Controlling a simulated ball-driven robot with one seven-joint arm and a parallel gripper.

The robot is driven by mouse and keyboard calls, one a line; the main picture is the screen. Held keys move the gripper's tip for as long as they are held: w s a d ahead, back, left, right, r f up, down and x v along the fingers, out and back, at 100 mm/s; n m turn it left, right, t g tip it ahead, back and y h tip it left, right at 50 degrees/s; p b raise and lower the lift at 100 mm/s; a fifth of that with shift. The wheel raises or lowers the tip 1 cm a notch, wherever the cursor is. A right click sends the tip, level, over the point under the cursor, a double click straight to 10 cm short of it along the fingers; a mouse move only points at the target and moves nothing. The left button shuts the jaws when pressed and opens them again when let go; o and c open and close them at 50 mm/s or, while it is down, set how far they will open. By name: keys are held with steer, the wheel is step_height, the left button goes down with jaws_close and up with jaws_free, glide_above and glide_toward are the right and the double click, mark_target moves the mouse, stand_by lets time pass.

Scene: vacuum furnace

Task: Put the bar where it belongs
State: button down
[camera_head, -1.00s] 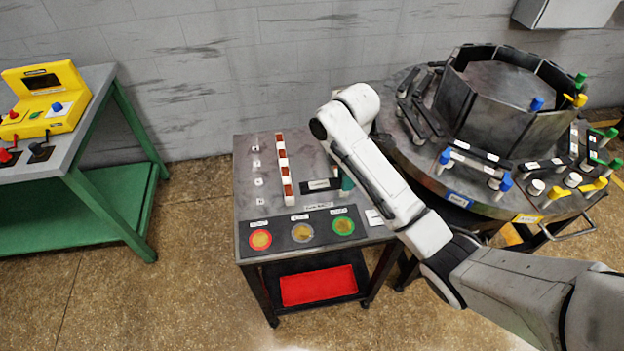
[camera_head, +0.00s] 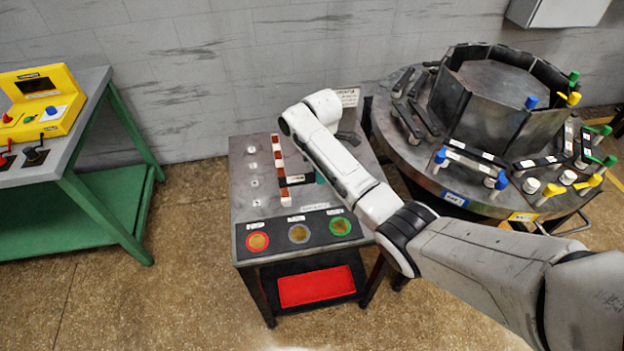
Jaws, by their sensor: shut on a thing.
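A dark bar (camera_head: 299,180) with a white label is over the dark grey table (camera_head: 252,205). Its left end is close to the right side of an upright row of white and red-brown blocks (camera_head: 277,150). A teal-green piece (camera_head: 320,177) shows at the bar's right end, partly behind my arm. My gripper is mostly hidden behind my white forearm; it is shut on the bar, which has moved with the arm. Whether the bar touches the table or the row cannot be told.
Red (camera_head: 257,242), grey (camera_head: 299,234) and green (camera_head: 340,226) ringed discs line the table's front. A red tray (camera_head: 316,287) sits below. Right stands a round dark platform (camera_head: 453,187) with colour-knobbed bars. Left is a green bench (camera_head: 112,225) with a yellow console (camera_head: 45,98).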

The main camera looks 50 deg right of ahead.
steer(key=shift+w+d+f+b, duration=0.15)
steer(key=shift+w+f+b, duration=1.4)
steer(key=shift+b, duration=1.4)
steer(key=shift+f, duration=0.2)
steer(key=shift+f+b, duration=0.3)
steer(key=shift+b, duration=0.35)
step_height(320, 180, down, 3)
steer(key=b, duration=0.3)
steer(key=shift+w+r, duration=0.1)
steer(key=shift+w, duration=0.05)
steer(key=c, duration=0.8)
jaws_free()
